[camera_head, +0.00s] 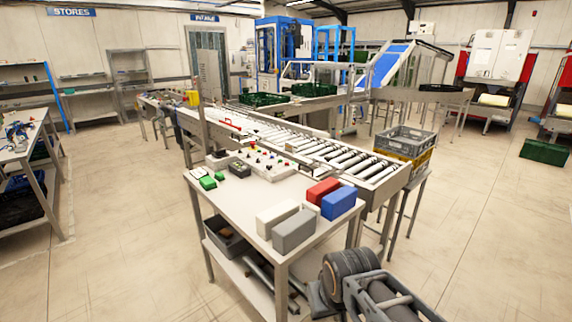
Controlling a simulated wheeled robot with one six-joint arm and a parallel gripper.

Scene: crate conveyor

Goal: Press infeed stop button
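A pale control panel (264,166) with several small red, green and other coloured buttons sits at the back of the white table, beside the roller conveyor. The buttons are too small to read, so I cannot tell which one is the infeed stop button. A small dark box (239,170) with tiny coloured spots stands at the panel's left front. Parts of my arm show at the bottom right, in front of the table and well away from the panel. The fingertips of my gripper do not show.
The white table (240,204) bears red, blue, white and grey blocks at its right and green items (207,182) at its left. The roller conveyor (330,154) runs behind. Stacked crates (405,141) stand at its right.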

